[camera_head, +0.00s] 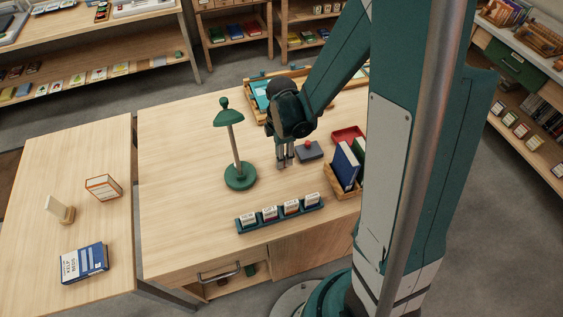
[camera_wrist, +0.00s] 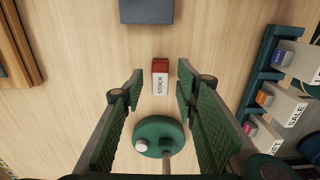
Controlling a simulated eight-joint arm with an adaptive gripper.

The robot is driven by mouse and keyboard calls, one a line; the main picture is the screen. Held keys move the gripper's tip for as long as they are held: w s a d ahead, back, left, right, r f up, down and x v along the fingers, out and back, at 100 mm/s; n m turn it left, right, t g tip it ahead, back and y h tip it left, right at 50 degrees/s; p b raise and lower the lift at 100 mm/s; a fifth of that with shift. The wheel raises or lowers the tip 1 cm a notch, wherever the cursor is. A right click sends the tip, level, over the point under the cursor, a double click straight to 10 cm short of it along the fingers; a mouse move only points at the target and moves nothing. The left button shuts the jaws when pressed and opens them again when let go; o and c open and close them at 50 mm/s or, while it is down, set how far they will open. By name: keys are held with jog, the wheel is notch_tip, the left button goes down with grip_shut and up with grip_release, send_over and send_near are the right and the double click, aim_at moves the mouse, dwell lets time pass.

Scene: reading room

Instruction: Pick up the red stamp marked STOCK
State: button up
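The red stamp (camera_wrist: 160,66) with a white face marked STOCK shows in the wrist view, ahead of my fingers and in line with the gap between them. It seems to lie on the table, apart from both fingers. I cannot make it out in the head view, where my gripper may hide it. My gripper (camera_head: 285,161) points down over the desk, between the green lamp and a grey block. In the wrist view my gripper (camera_wrist: 160,78) is open, with nothing held between its padded fingers.
The green lamp (camera_head: 240,177) stands left of my gripper; its round base (camera_wrist: 152,128) shows between the fingers. A grey block (camera_head: 311,153) is close by on the right. A rack (camera_head: 247,227) of several stamps stands at the front edge. A red tray (camera_head: 349,133) and book crate are rightward.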

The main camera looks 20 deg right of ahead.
jog(key=shift+f, duration=0.35)
jog(key=shift+c, duration=0.3)
jog(key=c, duration=0.9)
